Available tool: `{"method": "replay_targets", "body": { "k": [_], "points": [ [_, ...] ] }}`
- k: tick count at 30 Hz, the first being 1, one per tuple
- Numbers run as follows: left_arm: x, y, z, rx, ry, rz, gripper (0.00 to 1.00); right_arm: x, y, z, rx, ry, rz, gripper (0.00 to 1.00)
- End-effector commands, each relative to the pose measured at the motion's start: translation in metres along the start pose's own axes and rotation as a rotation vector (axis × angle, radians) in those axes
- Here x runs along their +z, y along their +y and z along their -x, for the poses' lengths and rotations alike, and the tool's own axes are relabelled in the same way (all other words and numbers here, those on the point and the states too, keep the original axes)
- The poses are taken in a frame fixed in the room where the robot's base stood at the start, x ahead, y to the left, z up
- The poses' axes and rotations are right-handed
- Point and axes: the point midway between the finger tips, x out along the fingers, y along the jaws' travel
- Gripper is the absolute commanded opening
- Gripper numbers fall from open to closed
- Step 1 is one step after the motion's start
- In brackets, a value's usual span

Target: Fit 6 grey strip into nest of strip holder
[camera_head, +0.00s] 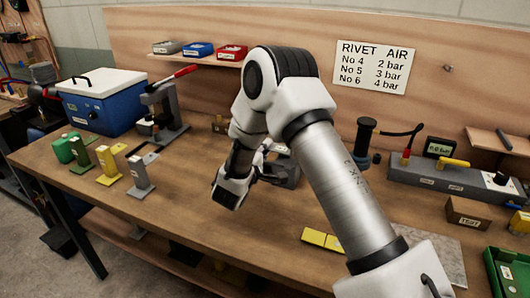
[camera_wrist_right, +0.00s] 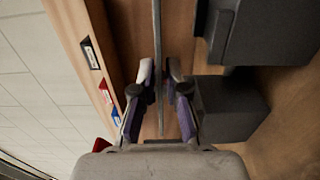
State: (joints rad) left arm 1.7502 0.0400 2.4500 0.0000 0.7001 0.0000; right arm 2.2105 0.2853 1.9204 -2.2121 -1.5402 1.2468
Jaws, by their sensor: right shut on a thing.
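My right gripper (camera_wrist_right: 160,85) is shut on a thin grey strip (camera_wrist_right: 157,40), which stands edge-on between the fingers in the wrist view. In the head view my right arm bends down over the middle of the bench, and its fingers are mostly hidden behind the wrist. A dark grey block-like fixture (camera_head: 288,172) is partly hidden behind my wrist; I cannot tell whether it is the strip holder. Dark grey blocks (camera_wrist_right: 232,108) stand close beside the fingers in the wrist view, apart from the strip. My left gripper is out of view.
Grey (camera_head: 140,176), yellow (camera_head: 108,164) and green labelled stands line the bench's left side. A lever press (camera_head: 165,115) and blue box (camera_head: 103,100) stand behind them. A yellow piece (camera_head: 322,240) lies at the front. The bench between the grey stand and my wrist is clear.

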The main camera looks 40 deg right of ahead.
Motion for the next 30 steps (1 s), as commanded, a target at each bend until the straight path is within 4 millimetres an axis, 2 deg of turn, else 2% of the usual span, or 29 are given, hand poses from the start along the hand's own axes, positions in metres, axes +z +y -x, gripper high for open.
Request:
{"method": "replay_targets", "body": {
  "k": [2, 9, 23, 24, 25, 26, 30],
  "points": [
    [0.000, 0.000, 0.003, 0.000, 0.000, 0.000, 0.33, -0.003, -0.002, -0.006, 0.000, 0.000, 0.001, 0.00],
    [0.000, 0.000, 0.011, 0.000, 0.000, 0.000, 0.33, -0.004, -0.035, -0.007, 0.000, 0.001, 0.002, 0.00],
    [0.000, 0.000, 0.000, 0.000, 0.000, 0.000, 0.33, -0.004, -0.044, -0.006, -0.001, 0.001, 0.000, 0.00],
    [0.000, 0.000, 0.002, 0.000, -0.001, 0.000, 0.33, -0.004, -0.043, -0.006, -0.001, 0.001, 0.000, 0.23],
    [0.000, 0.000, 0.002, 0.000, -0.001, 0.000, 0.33, -0.004, -0.043, -0.006, -0.001, 0.001, 0.000, 0.34],
    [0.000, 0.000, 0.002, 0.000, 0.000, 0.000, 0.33, -0.004, -0.043, -0.006, -0.001, 0.001, 0.000, 0.38],
    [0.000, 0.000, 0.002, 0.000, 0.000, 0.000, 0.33, -0.004, -0.043, -0.006, -0.001, 0.001, 0.000, 0.38]
  ]
}}
